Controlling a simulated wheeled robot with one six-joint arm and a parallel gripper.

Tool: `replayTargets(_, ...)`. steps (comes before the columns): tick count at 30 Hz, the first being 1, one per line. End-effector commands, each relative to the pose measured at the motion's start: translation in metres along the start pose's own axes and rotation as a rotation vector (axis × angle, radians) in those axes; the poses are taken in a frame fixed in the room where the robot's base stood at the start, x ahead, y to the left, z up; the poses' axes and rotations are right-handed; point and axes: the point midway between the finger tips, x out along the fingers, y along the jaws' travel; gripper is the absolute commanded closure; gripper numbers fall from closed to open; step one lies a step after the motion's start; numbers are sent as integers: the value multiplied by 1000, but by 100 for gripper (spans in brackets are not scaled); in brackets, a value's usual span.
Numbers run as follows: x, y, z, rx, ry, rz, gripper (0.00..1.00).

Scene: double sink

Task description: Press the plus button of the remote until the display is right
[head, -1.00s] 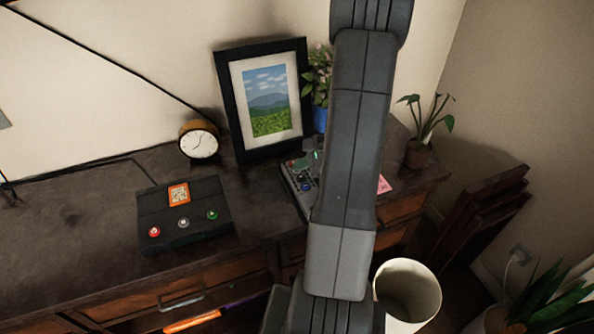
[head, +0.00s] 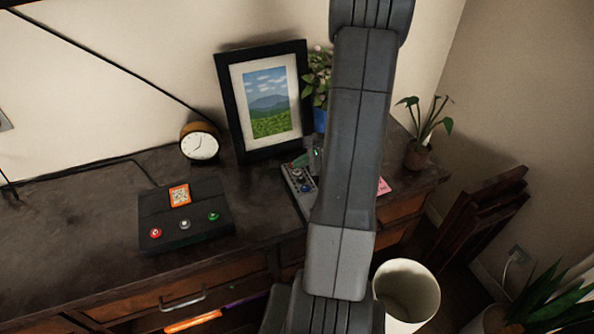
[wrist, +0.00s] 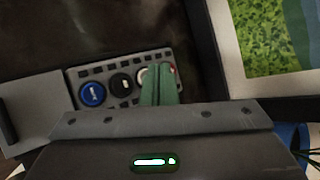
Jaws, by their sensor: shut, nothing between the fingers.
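The remote (head: 299,188) lies on the dark desk below the picture frame, partly hidden by my arm in the head view. In the wrist view the remote (wrist: 108,71) shows a blue round button (wrist: 92,94), a black round button (wrist: 121,84) and a light-rimmed round button partly behind my fingers. I cannot read a plus sign or a display. My gripper (wrist: 161,72) is shut and empty, its green fingertips over the right end of the remote. Whether they touch it I cannot tell. In the head view my gripper (head: 303,159) shows only partly beside my arm.
A black box (head: 185,237) with red, white and green buttons and an orange label stands left on the desk. A clock (head: 199,145), a picture frame (head: 232,108) and a plant in a blue pot (head: 319,119) stand behind. A pink note (head: 384,186) lies right.

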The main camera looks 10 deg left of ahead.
Motion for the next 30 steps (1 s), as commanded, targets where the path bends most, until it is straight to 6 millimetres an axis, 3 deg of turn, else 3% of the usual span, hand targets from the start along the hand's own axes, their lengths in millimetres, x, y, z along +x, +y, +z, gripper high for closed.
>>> replayTargets(5, -3, -2, 2, 0, 0, 0, 100)
replayTargets(19, -34, -25, 25, 0, 0, 0, 100)
replayTargets(30, -35, -25, 25, 0, 0, 0, 100)
